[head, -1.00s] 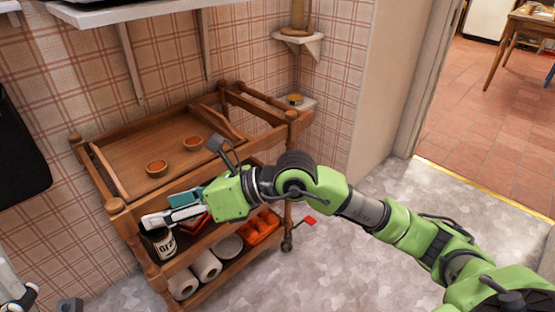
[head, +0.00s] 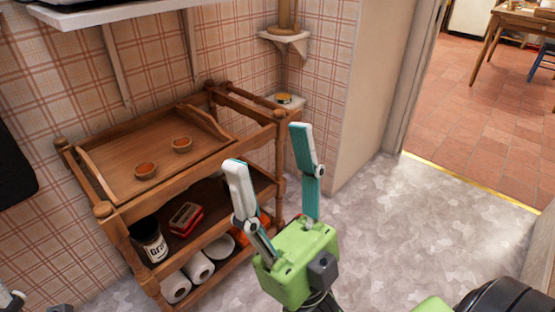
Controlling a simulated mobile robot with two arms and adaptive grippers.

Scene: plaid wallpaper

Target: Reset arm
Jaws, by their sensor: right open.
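My right gripper (head: 272,178) is open and empty. It points up and away from me in front of the right part of the wooden cart, with its two fingers spread wide apart. The wooden cart (head: 110,220) stands against the plaid wall. A dark jar with a white label (head: 150,241) and a red box (head: 186,218) sit on the middle shelf. At the lower left edge, a small part of my left arm shows (head: 12,299); its fingers cannot be made out.
White rolls (head: 199,267) lie on the cart's bottom shelf. A white wall shelf (head: 110,12) hangs above the cart. Small corner shelves (head: 286,37) are at the back. Grey floor (head: 400,230) is clear to the right, towards the doorway.

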